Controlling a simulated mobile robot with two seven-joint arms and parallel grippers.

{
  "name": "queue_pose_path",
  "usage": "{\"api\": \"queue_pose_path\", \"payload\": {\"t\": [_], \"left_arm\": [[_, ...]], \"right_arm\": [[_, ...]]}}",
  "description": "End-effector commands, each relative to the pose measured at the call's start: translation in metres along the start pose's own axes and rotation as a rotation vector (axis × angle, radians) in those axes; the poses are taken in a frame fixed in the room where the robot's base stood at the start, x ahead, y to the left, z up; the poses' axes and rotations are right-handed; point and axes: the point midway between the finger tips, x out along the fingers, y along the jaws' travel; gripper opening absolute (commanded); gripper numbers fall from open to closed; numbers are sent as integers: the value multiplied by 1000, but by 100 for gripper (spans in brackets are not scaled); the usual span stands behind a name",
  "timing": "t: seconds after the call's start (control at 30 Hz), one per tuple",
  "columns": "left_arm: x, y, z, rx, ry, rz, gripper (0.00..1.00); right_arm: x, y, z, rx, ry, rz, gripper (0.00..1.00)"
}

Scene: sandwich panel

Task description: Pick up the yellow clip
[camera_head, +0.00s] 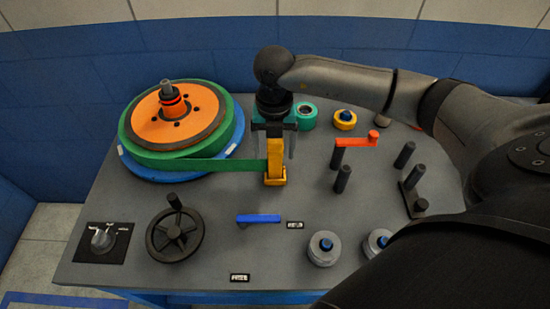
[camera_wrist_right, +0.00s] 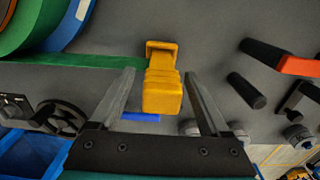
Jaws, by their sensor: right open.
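The yellow clip (camera_head: 275,163) stands on the grey panel at the end of the green strap (camera_head: 215,165). In the right wrist view the clip (camera_wrist_right: 162,85) lies between the two finger lines, with its near end between the fingertips. My right gripper (camera_head: 274,150) is above the clip with one finger on each side. It is open, and a gap shows between each finger and the clip in the right wrist view (camera_wrist_right: 160,80). My left gripper is not in view.
A spool with an orange disc (camera_head: 150,128) sits on the left. A red-handled lever (camera_head: 350,142) and black pegs (camera_head: 342,178) stand to the right. A blue handle (camera_head: 258,218), a black handwheel (camera_head: 175,238) and silver knobs (camera_head: 322,252) are nearer the front.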

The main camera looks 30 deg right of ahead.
Motion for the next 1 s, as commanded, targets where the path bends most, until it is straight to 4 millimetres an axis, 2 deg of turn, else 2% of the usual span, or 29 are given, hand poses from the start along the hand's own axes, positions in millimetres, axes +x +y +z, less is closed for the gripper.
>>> {"api": "queue_pose_path", "payload": {"t": [0.23, 0.33, 0.57, 1.0], "left_arm": [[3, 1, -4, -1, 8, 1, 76], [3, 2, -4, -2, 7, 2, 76], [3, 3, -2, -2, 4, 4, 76], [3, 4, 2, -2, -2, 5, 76]], "right_arm": [[38, -2, -1, 1, 4, -3, 80], [44, -1, -1, 0, 1, -1, 80], [45, -2, -1, -1, 1, -1, 80], [45, -2, -1, 0, 1, -1, 30]]}}
